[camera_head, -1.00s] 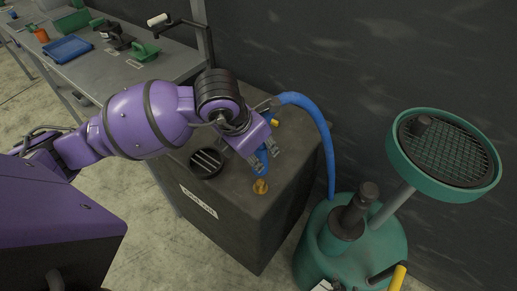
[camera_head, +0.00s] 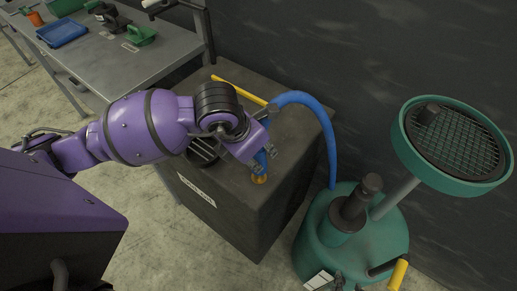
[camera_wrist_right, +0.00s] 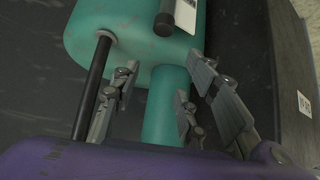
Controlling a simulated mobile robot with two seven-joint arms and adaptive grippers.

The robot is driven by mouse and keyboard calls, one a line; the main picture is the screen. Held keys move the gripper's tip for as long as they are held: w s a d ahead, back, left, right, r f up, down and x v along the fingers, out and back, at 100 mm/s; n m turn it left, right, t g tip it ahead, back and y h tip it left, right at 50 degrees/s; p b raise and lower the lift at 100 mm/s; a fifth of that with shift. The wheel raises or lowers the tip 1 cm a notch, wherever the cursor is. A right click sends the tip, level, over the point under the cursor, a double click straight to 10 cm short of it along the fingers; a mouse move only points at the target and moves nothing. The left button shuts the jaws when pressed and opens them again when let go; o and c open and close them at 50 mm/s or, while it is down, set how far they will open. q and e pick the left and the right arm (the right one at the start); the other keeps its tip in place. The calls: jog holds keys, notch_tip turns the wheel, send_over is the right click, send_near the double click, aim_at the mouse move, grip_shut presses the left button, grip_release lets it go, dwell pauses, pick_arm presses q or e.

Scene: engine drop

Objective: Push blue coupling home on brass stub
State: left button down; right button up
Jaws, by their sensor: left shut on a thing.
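The blue coupling (camera_head: 261,161) is at the end of the blue hose (camera_head: 326,125), upright over the brass stub (camera_head: 259,179) on top of the dark box. Only the stub's lower brass ring shows below the coupling. They look lined up and touching; I cannot tell how far the coupling is on. My left gripper (camera_head: 268,158) is shut on the coupling and partly hides it. My right gripper (camera_wrist_right: 160,95) shows only in the right wrist view, with its fingers apart near a green cylinder (camera_wrist_right: 166,110).
The dark box (camera_head: 235,215) has a round slotted grille and a yellow bar (camera_head: 238,89) on top. A green drain tank (camera_head: 350,240) with a meshed pan (camera_head: 455,145) stands close on the right. A grey bench (camera_head: 150,60) stands at upper left.

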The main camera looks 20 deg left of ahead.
pick_arm(q)
jog(key=shift+f, duration=0.1)
jog(key=shift+f, duration=0.55)
jog(key=shift+f+b, duration=0.55)
jog(key=shift+f, duration=0.2)
jog(key=shift+f+b, duration=0.4)
jog(key=shift+f, duration=0.5)
pick_arm(e)
jog(key=shift+g, duration=0.4)
jog(key=shift+s+f, duration=1.4)
jog(key=shift+f, duration=0.3)
pick_arm(q)
jog(key=c, duration=1.4)
grip_release()
jog(key=shift+o, duration=0.2)
